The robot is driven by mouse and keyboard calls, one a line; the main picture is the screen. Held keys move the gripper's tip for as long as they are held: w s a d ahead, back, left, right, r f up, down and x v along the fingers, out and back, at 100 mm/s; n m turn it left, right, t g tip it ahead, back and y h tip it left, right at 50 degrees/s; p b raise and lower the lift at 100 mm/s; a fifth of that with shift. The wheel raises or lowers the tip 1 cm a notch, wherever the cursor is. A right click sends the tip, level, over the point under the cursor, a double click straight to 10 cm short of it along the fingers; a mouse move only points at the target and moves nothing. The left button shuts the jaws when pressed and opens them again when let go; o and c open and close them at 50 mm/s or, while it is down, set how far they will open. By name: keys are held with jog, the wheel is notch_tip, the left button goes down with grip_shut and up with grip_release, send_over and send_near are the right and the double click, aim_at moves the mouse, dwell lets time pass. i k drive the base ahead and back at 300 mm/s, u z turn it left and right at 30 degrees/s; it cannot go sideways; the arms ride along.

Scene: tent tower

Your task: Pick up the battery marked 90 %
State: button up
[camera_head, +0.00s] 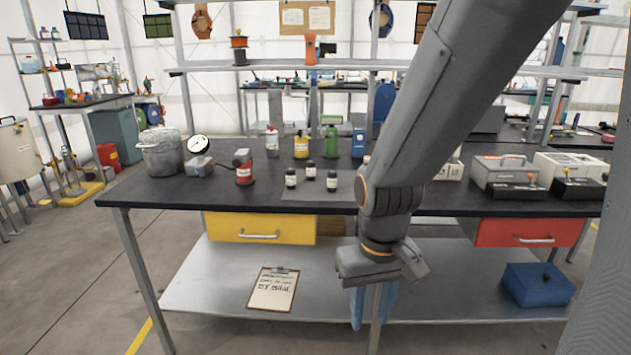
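No battery with a readable 90 % mark shows in the head view. Three small dark bottle-like items with white labels stand upright on a grey mat (330,194) on the black workbench (150,190): a left one (291,179), a back one (311,171) and a right one (332,182). Their labels are too small to read. My gripper (373,308) hangs in front of the bench, below the top's front edge, pointing down. Its two blue fingers are apart, with a bench leg showing between them, and it appears empty. My arm hides part of the bench top.
A yellow drawer (260,228) and a red drawer (528,232) sit under the bench top. The lower shelf (210,290) holds a clipboard (272,290) and a blue box (538,285). Floor is free at left.

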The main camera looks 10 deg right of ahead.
aim_at(310, 164)
jog(key=z, duration=0.4)
jog(key=i, duration=0.85)
jog(key=u, duration=0.5)
